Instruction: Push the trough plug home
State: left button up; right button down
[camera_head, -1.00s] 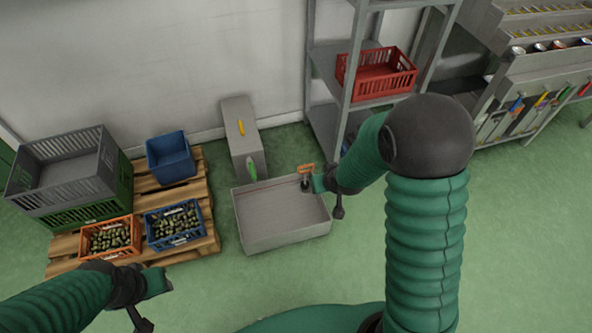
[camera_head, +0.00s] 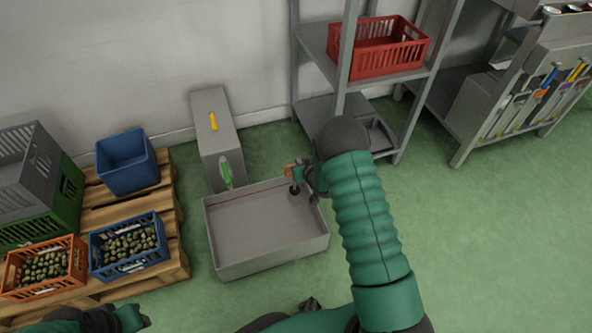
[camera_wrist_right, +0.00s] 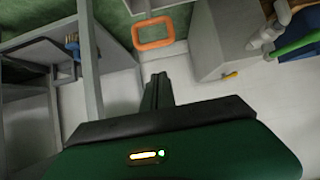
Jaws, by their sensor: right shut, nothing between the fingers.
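The grey metal trough (camera_head: 258,270) stands on the floor, open at the top. A dark round piece, likely the plug (camera_head: 295,189), shows at its back right corner. An orange loop (camera_head: 290,171) is just above it; I cannot tell if they are joined. My right gripper (camera_head: 304,172) is shut and empty, right beside the loop and over that corner. In the right wrist view the shut fingers (camera_wrist_right: 160,78) point towards the orange loop (camera_wrist_right: 153,45), with a gap in the picture. How deep the plug sits is hidden. My left gripper (camera_head: 132,318) is at the bottom left, its jaws unclear.
A grey box (camera_head: 209,135) with yellow and green handles stands behind the trough. A metal shelf with a red crate (camera_head: 375,57) is at the back right. A pallet (camera_head: 170,225) with crates of olives lies left. The floor right is clear.

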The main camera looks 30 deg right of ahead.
jog(key=w+d+f+b, duration=0.1)
jog(key=w+f+b, duration=0.2)
jog(key=f, duration=0.3)
jog(key=shift+w+b, duration=0.3)
jog(key=shift+b, duration=0.45)
jog(key=shift+d, duration=0.15)
notch_tip(320, 180, down, 5)
jog(key=shift+s+r+b, duration=0.1)
jog(key=shift+r+b, duration=0.05)
jog(key=shift+b, duration=0.85)
